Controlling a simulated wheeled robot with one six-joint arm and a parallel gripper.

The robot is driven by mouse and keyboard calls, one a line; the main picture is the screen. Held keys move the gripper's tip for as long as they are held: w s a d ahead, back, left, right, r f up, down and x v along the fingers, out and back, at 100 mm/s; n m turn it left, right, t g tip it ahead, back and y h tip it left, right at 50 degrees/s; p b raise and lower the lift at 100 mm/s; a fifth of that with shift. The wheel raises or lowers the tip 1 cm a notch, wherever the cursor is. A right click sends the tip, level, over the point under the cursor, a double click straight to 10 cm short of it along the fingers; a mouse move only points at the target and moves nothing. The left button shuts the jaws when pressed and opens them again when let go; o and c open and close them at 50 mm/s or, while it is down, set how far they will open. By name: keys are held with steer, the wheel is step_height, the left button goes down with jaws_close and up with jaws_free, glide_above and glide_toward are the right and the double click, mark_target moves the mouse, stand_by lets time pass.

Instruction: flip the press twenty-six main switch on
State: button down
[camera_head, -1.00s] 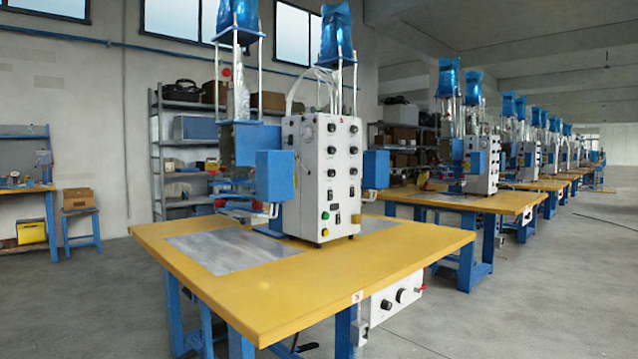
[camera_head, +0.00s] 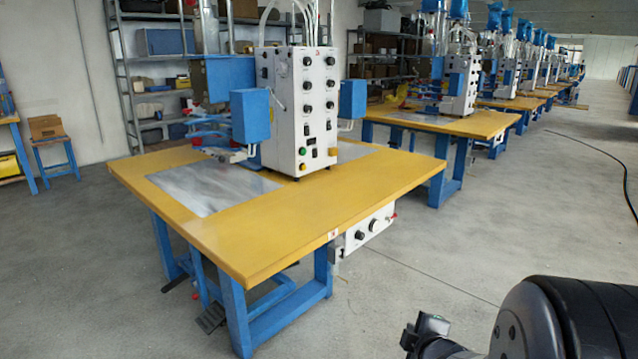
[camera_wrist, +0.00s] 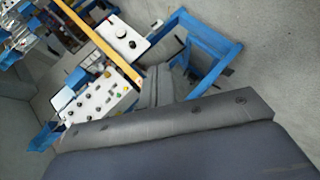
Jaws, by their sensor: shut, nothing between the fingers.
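The nearest press stands on a yellow-topped table. Its white control cabinet (camera_head: 301,110) carries black knobs and small switches. A white box (camera_head: 362,230) with round black knobs hangs under the table's right edge, with a small red part (camera_head: 393,216) at its far end. Which part is the main switch, and its position, are too small to tell; no press number is readable. My gripper (camera_head: 424,333) is at the lower right of the head view, shut and empty, well apart from the box. The wrist view shows the box (camera_wrist: 122,37) and cabinet (camera_wrist: 97,103) tilted.
The yellow tabletop (camera_head: 290,215) juts toward me on blue legs, with a pedal (camera_head: 211,317) below. More press tables (camera_head: 430,122) recede to the right. A black cable (camera_head: 600,150) lies on the floor at right. Floor between my gripper and the table is clear.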

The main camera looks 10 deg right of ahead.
steer(key=a+r+n+t+y+p, duration=0.1)
steer(key=a+r+n+y+p, duration=0.1)
steer(key=r+n+y+p, duration=0.2)
steer(key=s+a+r+n+y+p, duration=0.1)
steer(key=a+r+n+y+p, duration=0.1)
steer(key=r+n+y+p, duration=0.3)
step_height(320, 180, up, 4)
steer(key=n+y, duration=0.2)
steer(key=n, duration=0.1)
steer(key=shift+s+a+t, duration=0.15)
steer(key=shift+a+t, duration=0.1)
steer(key=shift+t, duration=0.15)
